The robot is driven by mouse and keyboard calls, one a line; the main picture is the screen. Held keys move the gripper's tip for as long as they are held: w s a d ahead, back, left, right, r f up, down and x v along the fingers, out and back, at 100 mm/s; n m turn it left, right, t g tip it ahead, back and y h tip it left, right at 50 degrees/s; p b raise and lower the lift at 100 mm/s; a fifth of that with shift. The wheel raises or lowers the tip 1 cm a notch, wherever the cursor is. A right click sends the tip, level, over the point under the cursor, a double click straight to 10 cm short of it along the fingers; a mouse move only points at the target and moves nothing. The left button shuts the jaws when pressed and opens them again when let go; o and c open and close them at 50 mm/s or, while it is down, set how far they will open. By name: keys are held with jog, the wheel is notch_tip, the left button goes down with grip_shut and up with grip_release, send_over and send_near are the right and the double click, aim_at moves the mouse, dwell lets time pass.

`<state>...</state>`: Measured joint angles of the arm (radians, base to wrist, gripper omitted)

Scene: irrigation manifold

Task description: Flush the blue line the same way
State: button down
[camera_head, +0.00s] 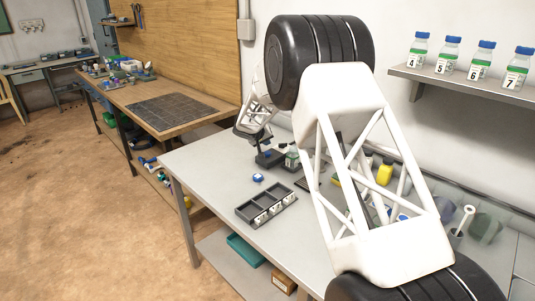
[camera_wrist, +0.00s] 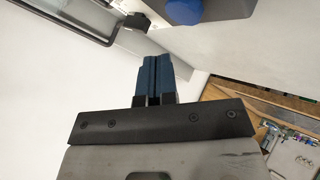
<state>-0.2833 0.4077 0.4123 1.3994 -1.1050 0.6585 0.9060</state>
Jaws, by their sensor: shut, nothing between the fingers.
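My gripper (camera_wrist: 154,62) shows in the wrist view with its two dark blue fingers together and nothing between them. A round blue knob or cap (camera_wrist: 184,11) is just past the fingertips, apart from them, on a grey body cut off by the top edge. I cannot make out a blue line; my arm hides much of the bench.
A dark tray with compartments (camera_head: 266,208) holds several white pieces. A yellow object (camera_head: 385,174) stands behind my arm. A wall shelf (camera_head: 470,86) carries several numbered, blue-capped bottles. A dark bent bar (camera_wrist: 72,38) crosses the wrist view's upper left. The bench's left front is clear.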

aim_at(267, 153)
jog(key=shift+r, duration=1.65)
jog(key=shift+s+d+r, duration=0.25)
jog(key=shift+s+r, duration=0.05)
jog(key=s+d+r+m+g, duration=0.1)
jog(key=s+d+r, duration=0.45)
jog(key=s, duration=0.55)
jog(key=s+d+r+g+y, duration=0.1)
jog(key=s+d+r, duration=0.45)
jog(key=s, duration=0.45)
jog(key=s+d+r+m+g, duration=0.1)
jog(key=s+d+r, duration=0.45)
jog(key=s, duration=0.55)
jog(key=s+d+f+g+y, duration=0.1)
jog(key=s+y, duration=0.1)
jog(key=s, duration=1.7)
jog(key=s+d+f+g+y, duration=0.1)
jog(key=s+f, duration=0.1)
jog(key=s, duration=1.8)
jog(key=shift+d+m+y, duration=0.3)
jog(key=shift+d+y, duration=0.05)
jog(key=shift+y, duration=0.05)
